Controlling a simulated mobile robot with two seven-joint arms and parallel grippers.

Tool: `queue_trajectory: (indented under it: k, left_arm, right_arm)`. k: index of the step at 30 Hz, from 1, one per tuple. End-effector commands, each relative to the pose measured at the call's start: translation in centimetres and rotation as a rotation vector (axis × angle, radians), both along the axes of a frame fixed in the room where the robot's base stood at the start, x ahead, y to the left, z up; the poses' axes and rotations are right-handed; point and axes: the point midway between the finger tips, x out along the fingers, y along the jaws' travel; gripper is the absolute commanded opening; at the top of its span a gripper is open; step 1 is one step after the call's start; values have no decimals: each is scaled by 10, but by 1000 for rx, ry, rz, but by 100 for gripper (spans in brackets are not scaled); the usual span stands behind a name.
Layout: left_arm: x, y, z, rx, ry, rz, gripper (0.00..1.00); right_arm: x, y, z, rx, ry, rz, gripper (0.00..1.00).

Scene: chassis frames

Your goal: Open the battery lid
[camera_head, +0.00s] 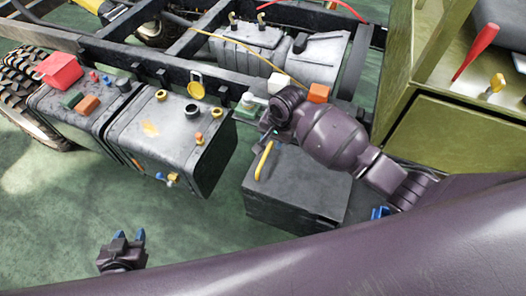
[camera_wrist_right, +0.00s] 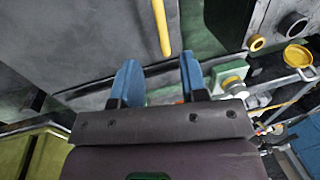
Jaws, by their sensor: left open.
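The battery box is a dark grey box (camera_head: 295,205) in the middle of the head view. Its flat lid (camera_head: 315,180) looks closed and carries a yellow bar handle (camera_head: 263,160). The handle (camera_wrist_right: 161,28) also shows at the top of the right wrist view. My right gripper (camera_wrist_right: 160,77) is open and empty, its blue fingers apart and short of the handle in that view. In the head view my right arm covers the lid's back part and most of that gripper. My left gripper (camera_head: 126,240) is open and empty, low at the left, away from the box.
Grey tanks (camera_head: 170,135) with caps and fittings stand left of the box. A black chassis rail (camera_head: 140,65) runs behind them. A green cabinet (camera_head: 450,125) stands at the right, with a red-handled tool (camera_head: 477,50) on it. Green floor (camera_head: 60,210) is clear at the left.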

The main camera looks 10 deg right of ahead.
Motion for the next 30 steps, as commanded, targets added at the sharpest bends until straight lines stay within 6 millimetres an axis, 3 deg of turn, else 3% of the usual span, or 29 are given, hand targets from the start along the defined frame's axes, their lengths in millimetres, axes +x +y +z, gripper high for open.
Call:
queue_trajectory:
  k: [9,15,30]
  left_arm:
    - [-9,0,-18,-3,21,5,43]
    - [-8,0,-23,-3,20,5,43]
    - [-3,-1,-23,-3,11,2,43]
  right_arm:
    - [6,9,-55,0,1,2,40]
    - [8,14,-80,1,0,1,40]
    - [10,15,-90,1,-2,2,38]
